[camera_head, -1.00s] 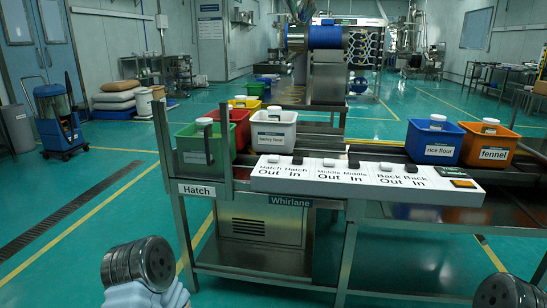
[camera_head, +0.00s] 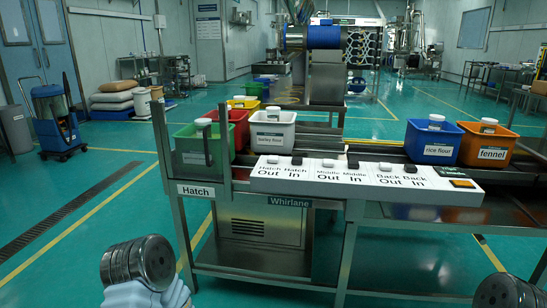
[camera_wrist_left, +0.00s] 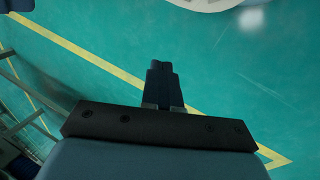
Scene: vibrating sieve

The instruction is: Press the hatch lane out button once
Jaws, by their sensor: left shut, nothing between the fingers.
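The white control panel (camera_head: 350,179) lies along the front of the metal bench, with labels for Hatch, Middle and Back, each with Out and In. The hatch lane out button (camera_head: 273,159) is the small white one at the panel's left end, above "Hatch Out". The dark hatch in button (camera_head: 297,160) is right of it. My left gripper (camera_wrist_left: 160,68) is shut and empty in the left wrist view, above the green floor. My right gripper is out of view.
A green bin (camera_head: 186,152), red bin (camera_head: 241,130) and white bin (camera_head: 273,137) stand behind the panel's left part. A blue bin (camera_head: 424,147) and orange bin (camera_head: 478,154) stand at the right. A metal post (camera_head: 161,120) rises at the bench's left end.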

